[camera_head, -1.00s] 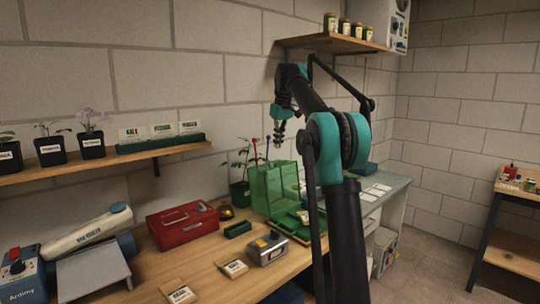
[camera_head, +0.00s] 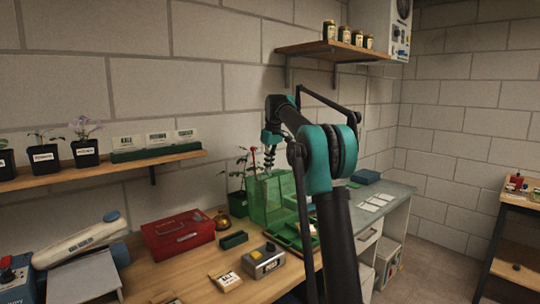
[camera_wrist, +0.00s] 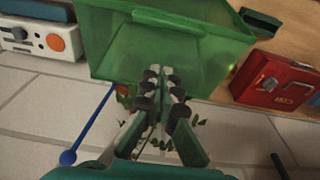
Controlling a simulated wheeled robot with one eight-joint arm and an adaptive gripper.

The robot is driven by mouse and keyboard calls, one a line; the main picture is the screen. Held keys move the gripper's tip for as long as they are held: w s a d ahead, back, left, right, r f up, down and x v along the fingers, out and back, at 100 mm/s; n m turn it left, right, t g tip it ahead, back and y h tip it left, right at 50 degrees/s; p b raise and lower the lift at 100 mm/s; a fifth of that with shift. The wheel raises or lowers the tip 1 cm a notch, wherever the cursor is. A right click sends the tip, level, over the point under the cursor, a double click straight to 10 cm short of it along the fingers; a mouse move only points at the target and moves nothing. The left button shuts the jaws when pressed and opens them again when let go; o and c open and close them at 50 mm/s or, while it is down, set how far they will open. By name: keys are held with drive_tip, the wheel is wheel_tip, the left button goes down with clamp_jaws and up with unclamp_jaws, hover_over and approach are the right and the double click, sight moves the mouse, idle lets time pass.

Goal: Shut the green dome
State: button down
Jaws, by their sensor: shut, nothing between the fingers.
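The green dome (camera_head: 285,197) is a see-through green cover. It stands raised on edge at the back of its green tray (camera_head: 284,238), which lies open on the bench. My gripper (camera_head: 269,168) is shut and empty, pointing down at the upper edge of the dome on its wall side. In the wrist view the dome (camera_wrist: 205,62) fills the upper middle, and my gripper (camera_wrist: 163,74) overlaps its near edge. I cannot tell whether the fingers touch it.
A potted plant (camera_head: 236,180) stands left of the dome by the wall. A red box (camera_head: 178,234), a grey box with a yellow button (camera_head: 264,260) and a small dark green tray (camera_head: 234,240) are on the bench. A shelf (camera_head: 345,46) with jars hangs above.

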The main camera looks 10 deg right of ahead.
drive_tip(key=shift+s+d+r, duration=0.15)
drive_tip(key=shift+s+d, duration=0.4)
drive_tip(key=shift+s, duration=0.3)
drive_tip(key=shift+s+d+r, duration=0.1)
drive_tip(key=shift+s+d, duration=0.45)
drive_tip(key=shift+s, duration=0.25)
drive_tip(key=shift+s+d, duration=0.1)
drive_tip(key=shift+s+d+r+t, duration=0.15)
drive_tip(key=shift+s+d+t, duration=0.15)
drive_tip(key=shift+s, duration=0.15)
drive_tip(key=s+d+f+t+y, duration=0.25)
drive_tip(key=s+d+t, duration=0.2)
drive_tip(key=s, duration=0.35)
drive_tip(key=s+d+f+t+y, duration=0.2)
drive_tip(key=s+d+t+y, duration=0.15)
drive_tip(key=s+d, duration=0.3)
drive_tip(key=s+d+f, duration=0.1)
drive_tip(key=s+f, duration=0.1)
drive_tip(key=f, duration=0.3)
drive_tip(key=s+d+f+t, duration=0.1)
drive_tip(key=s+f, duration=0.2)
drive_tip(key=f, duration=0.2)
drive_tip(key=s+d+f+t+y, duration=0.1)
drive_tip(key=s+d+f, duration=0.1)
drive_tip(key=f, duration=0.3)
drive_tip(key=shift+s+f, duration=0.2)
drive_tip(key=shift+s, duration=0.2)
drive_tip(key=shift+f, duration=0.65)
